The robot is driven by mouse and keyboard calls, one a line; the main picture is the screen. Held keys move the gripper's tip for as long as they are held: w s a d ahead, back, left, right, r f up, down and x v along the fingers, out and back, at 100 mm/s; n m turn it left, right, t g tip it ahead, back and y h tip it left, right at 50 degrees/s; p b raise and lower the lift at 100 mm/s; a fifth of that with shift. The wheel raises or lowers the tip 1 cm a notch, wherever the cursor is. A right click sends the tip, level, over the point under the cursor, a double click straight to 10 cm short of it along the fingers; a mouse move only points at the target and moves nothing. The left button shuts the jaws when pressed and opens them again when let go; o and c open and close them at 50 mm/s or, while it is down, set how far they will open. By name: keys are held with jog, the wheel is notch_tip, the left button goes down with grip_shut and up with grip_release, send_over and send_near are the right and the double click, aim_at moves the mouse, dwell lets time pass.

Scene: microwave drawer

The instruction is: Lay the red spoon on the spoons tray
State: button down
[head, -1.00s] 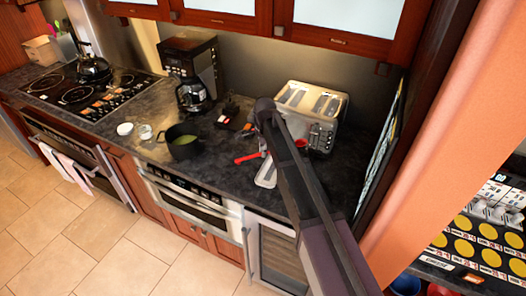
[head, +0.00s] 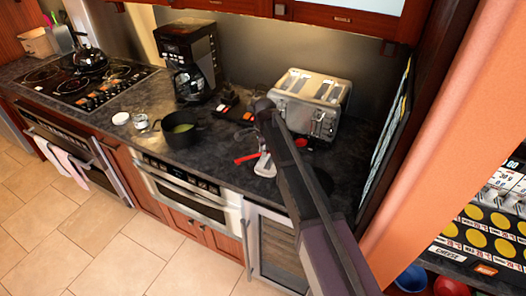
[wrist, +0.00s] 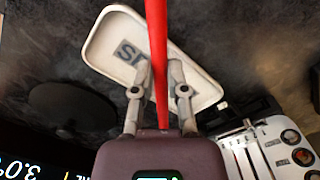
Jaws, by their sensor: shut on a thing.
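The red spoon (wrist: 158,50) is held between the fingers of my gripper (wrist: 160,91) in the wrist view. Its long red part runs up out of the top of that view. The white spoons tray (wrist: 105,38) lies on the dark counter behind the spoon, with part of its lettering hidden by my fingers. I cannot tell whether the spoon touches the tray. In the head view the red spoon (head: 246,158) sticks out to the left of the tray (head: 264,168). My arm hides much of the tray and gripper there.
A silver toaster (head: 312,100) stands behind and right of the tray. A coffee maker (head: 188,52) and a dark pot (head: 184,137) stand to the left. A dark round disc (wrist: 70,108) lies beside the tray. The counter's front edge is close to the tray.

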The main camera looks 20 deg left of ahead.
jog(key=shift+f+b, duration=0.65)
jog(key=shift+f, duration=0.25)
jog(key=shift+c, duration=1.7)
grip_release()
jog(key=o, duration=0.3)
jog(key=shift+o, duration=0.2)
notch_tip(320, 180, up, 9)
jog(key=p, duration=0.8)
jog(key=shift+f+p, duration=0.2)
jog(key=shift+p, duration=0.1)
